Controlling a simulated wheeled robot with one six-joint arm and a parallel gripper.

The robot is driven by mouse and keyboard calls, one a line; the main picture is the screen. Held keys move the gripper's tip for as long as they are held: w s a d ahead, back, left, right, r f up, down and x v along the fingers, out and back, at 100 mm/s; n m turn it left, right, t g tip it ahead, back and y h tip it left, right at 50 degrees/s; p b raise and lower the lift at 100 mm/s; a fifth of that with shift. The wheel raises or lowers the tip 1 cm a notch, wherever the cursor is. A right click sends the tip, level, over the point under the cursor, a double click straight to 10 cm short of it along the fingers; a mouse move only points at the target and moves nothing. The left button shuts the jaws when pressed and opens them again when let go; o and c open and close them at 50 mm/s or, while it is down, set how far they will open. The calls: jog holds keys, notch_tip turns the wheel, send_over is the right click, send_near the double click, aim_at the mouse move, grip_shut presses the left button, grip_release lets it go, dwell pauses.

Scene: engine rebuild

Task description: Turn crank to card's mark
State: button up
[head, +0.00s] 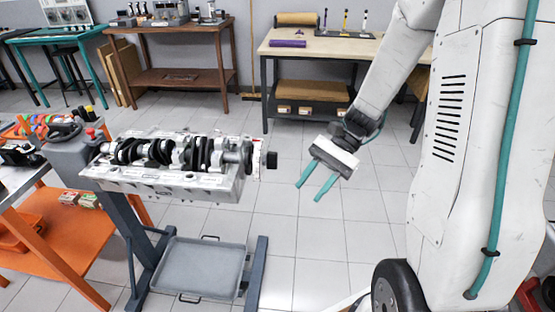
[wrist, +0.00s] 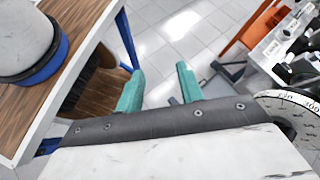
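The crankshaft (head: 165,152) lies across the grey engine block (head: 165,180) on a stand in the head view. A dark hub (head: 272,160) sticks out at its right end. A thin pale disc, seen nearly edge-on (head: 257,160), sits beside the hub. In the wrist view, part of a disc with printed degree marks (wrist: 290,108) shows at the right edge; most of it is cut off. My gripper (head: 310,193) is open and empty, right of the hub and apart from it. Its teal fingers also show in the wrist view (wrist: 160,68). I cannot make out the card.
A grey tray (head: 200,268) sits low on the stand. An orange cart (head: 60,235) stands at the left. Workbenches (head: 170,28) line the back wall. A wooden table (wrist: 45,95) with a blue-rimmed grey cylinder (wrist: 25,40) fills the wrist view's left. Floor around my gripper is clear.

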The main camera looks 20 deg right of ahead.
jog(key=w+d+f+m+t+y, duration=0.35)
jog(key=w+m+t, duration=0.3)
jog(key=w, duration=0.25)
jog(key=w+d+f+m+t+y, duration=0.25)
jog(key=w+f+m+t, duration=0.3)
jog(key=w+m, duration=0.3)
jog(key=w+a+h, duration=0.1)
jog(key=w+a, duration=0.2)
jog(key=a, duration=0.2)
jog(key=shift+w+a+r, duration=0.3)
jog(key=shift+a, duration=0.05)
grip_shut()
